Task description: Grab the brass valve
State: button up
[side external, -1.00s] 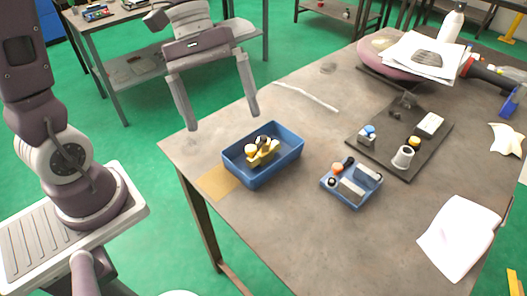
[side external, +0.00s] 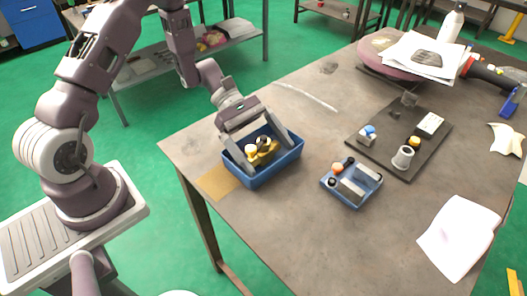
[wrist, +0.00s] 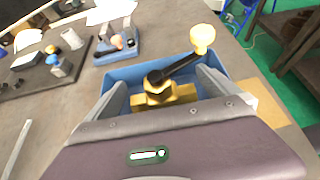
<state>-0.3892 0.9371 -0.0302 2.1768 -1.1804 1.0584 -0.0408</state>
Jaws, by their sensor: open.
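The brass valve (side external: 262,155) lies in a blue bin (side external: 276,173) near the table's left edge. In the wrist view the valve (wrist: 165,97) shows a brass body, a dark lever and a cream knob (wrist: 203,36) at the lever's end, pointing up and right. My gripper (side external: 272,158) is over the bin with its fingers spread and reaching down into it. In the wrist view one finger is on each side of the valve body, with gaps between. The fingers hide part of the bin walls.
A smaller blue tray (side external: 351,184) with grey blocks and small round parts stands right of the bin. A dark plate (side external: 385,158) with several small parts lies behind it. White paper (side external: 458,238) lies at the right. The table's middle front is clear.

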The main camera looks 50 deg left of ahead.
jog(key=c, duration=1.7)
